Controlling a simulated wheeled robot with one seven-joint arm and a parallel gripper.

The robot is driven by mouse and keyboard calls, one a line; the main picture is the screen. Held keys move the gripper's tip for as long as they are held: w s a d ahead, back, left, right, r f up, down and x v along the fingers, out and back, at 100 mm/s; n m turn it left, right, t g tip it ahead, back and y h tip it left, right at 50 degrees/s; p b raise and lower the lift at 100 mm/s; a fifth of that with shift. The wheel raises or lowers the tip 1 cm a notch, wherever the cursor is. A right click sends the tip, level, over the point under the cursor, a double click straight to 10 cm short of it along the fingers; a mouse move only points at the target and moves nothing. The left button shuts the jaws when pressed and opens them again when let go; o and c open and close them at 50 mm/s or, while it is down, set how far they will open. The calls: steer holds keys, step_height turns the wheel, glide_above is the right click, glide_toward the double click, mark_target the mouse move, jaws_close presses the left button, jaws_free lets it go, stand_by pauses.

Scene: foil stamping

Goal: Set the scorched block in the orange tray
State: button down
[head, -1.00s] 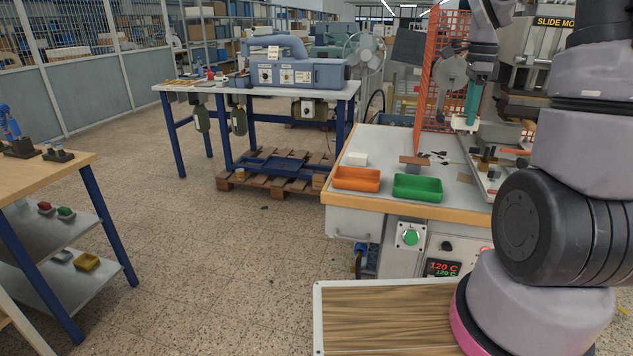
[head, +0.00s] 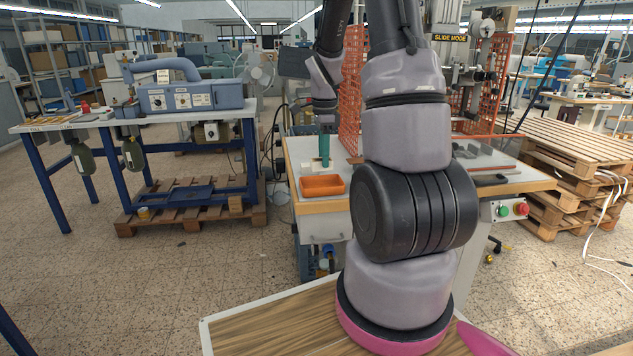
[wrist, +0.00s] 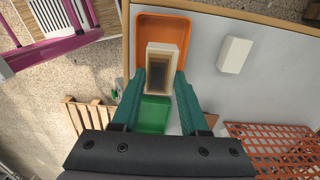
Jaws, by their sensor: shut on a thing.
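The scorched block (wrist: 163,56), cream with a dark brown face, is between the two green fingers of my gripper (wrist: 162,80), which is shut on it. In the wrist view it overlaps the orange tray (wrist: 165,25), and bare tray floor shows beyond it. I cannot tell how high the block is above the tray. In the head view my gripper (head: 324,150) is upright just behind the orange tray (head: 322,193), over the bench; the held block is not clear there.
A green tray (wrist: 154,115) is beside the orange one, partly behind my fingers; my arm hides it in the head view. A plain white block (wrist: 235,54) lies on the bench. Orange mesh (head: 352,85) stands close behind my gripper.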

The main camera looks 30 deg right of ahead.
steer(key=shift+f, duration=3.15)
steer(key=c, duration=0.7)
jaws_free()
steer(key=shift+f, duration=0.1)
